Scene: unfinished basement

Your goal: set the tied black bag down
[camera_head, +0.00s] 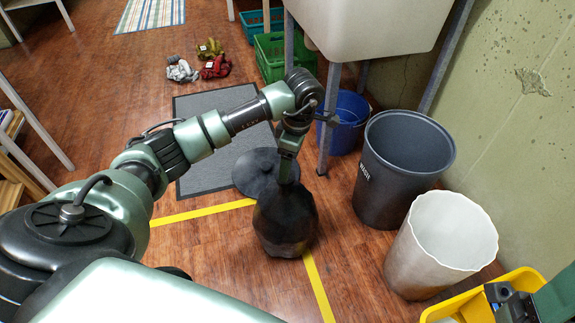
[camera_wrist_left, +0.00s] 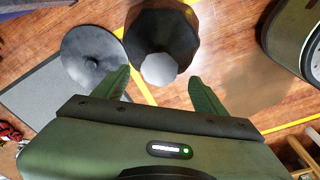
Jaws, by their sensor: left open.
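The tied black bag (camera_head: 285,225) stands upright on the wooden floor, over the yellow tape line. In the left wrist view the bag (camera_wrist_left: 162,28) shows from above, with a paler grey patch at its near side. My left gripper (camera_head: 287,178) is above the bag's top, pointing down. In the left wrist view its two green fingers (camera_wrist_left: 162,92) are spread apart with nothing held between them. Whether a finger touches the bag's top is unclear. My right gripper (camera_head: 508,300) is partly in view at the bottom right, by the yellow bucket; its jaw opening is unclear.
A round dark lid (camera_head: 250,180) lies just behind the bag, by the grey mat (camera_head: 205,180). A dark grey bin (camera_head: 400,170), a white bin (camera_head: 440,245), a yellow bucket (camera_head: 530,280) and a blue bucket (camera_head: 347,130) stand to the right. A sink leg (camera_head: 328,120) rises behind.

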